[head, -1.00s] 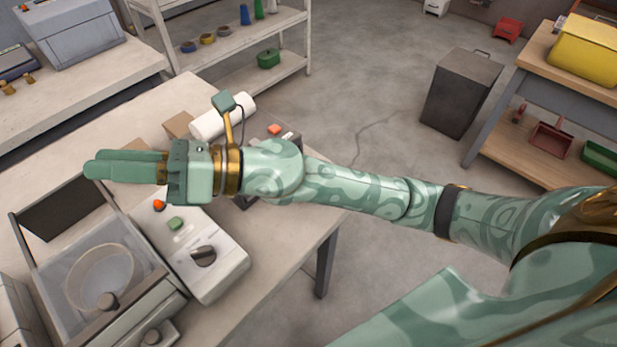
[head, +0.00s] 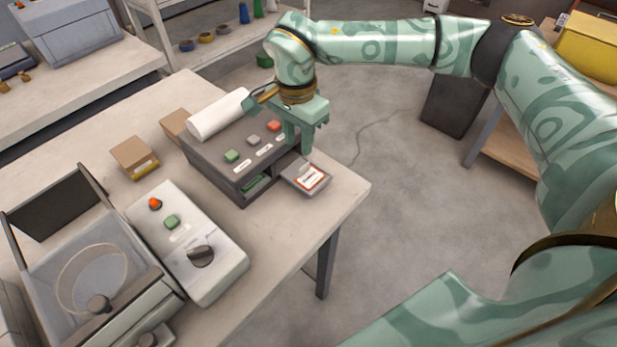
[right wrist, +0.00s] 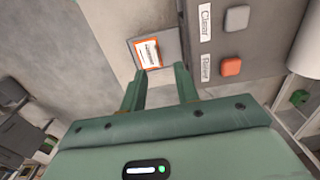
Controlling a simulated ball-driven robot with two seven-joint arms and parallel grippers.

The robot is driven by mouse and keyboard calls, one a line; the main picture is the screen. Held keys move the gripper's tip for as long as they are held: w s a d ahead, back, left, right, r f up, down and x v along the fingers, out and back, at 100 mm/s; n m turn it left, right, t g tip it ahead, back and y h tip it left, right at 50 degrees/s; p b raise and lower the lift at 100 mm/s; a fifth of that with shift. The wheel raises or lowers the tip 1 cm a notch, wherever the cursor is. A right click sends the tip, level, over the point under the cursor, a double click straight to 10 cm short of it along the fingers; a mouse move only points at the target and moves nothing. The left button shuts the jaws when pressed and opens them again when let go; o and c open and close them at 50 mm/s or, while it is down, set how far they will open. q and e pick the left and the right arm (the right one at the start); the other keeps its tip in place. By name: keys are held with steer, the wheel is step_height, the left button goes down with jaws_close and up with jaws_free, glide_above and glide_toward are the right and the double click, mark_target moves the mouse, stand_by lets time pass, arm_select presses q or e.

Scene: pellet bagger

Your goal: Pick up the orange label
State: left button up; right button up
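The orange label (head: 311,177), a white sheet with an orange border, lies on a small grey tray (head: 292,180) jutting from the front of a dark printer-like box (head: 212,158). It also shows in the right wrist view (right wrist: 148,52), just beyond the fingertips and slightly left of the gap between them. My right gripper (head: 299,149) points down above the tray, next to the box's right end. In the right wrist view its two fingers (right wrist: 160,72) stand apart with nothing between them. My left gripper is not in view.
The box carries green, grey and orange buttons, with a white roll (head: 218,114) behind it. A machine with a knob (head: 202,255) and a lidded chamber stands at lower left. Small cardboard boxes (head: 134,157) lie behind it. The table (head: 340,195) is bare right of the tray.

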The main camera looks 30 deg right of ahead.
mark_target(310, 174)
step_height(310, 174, down, 3)
steer(key=shift+r, duration=0.1)
steer(key=f, duration=0.1)
steer(key=f+b, duration=0.1)
steer(key=f, duration=0.1)
steer(key=f+b, duration=0.1)
steer(key=f, duration=0.1)
steer(key=shift+s+d+f, duration=0.1)
steer(key=shift+s+d, duration=0.1)
steer(key=shift+s, duration=0.1)
jaws_close()
